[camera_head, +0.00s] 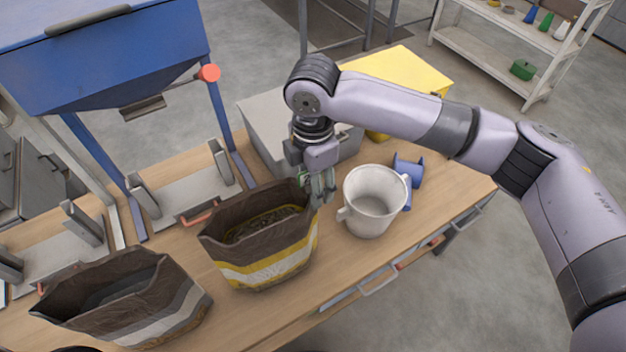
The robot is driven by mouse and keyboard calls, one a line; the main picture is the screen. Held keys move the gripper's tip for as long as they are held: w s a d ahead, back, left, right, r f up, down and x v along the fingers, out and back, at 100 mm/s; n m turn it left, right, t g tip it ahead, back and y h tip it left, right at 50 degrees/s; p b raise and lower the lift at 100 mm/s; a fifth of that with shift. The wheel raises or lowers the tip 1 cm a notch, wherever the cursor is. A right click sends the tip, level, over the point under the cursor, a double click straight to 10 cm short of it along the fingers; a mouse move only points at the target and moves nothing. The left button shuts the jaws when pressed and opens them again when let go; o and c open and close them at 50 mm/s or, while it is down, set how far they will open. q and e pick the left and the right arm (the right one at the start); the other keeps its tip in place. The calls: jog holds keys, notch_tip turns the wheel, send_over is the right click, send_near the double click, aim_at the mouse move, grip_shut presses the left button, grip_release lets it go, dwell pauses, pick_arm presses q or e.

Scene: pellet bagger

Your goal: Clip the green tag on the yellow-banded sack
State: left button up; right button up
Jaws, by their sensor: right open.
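The yellow-banded sack (265,268) stands open on the wooden bench, brown above with a yellow and a white band. Dark yellowish contents show inside it. No green tag shows clearly elsewhere on the bench. I cannot tell whether the fingers touch the rim. My left gripper is not in view.
The white cup (372,203) stands close right of the gripper, with a blue object (414,172) behind it. A grey-banded sack (155,312) stands at lower left. A grey box (262,125) and a yellow box (405,68) are behind. A blue hopper (110,55) overhangs the left.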

notch_tip(320, 180, up, 12)
jog(key=shift+r, duration=0.1)
dwell(0.4)
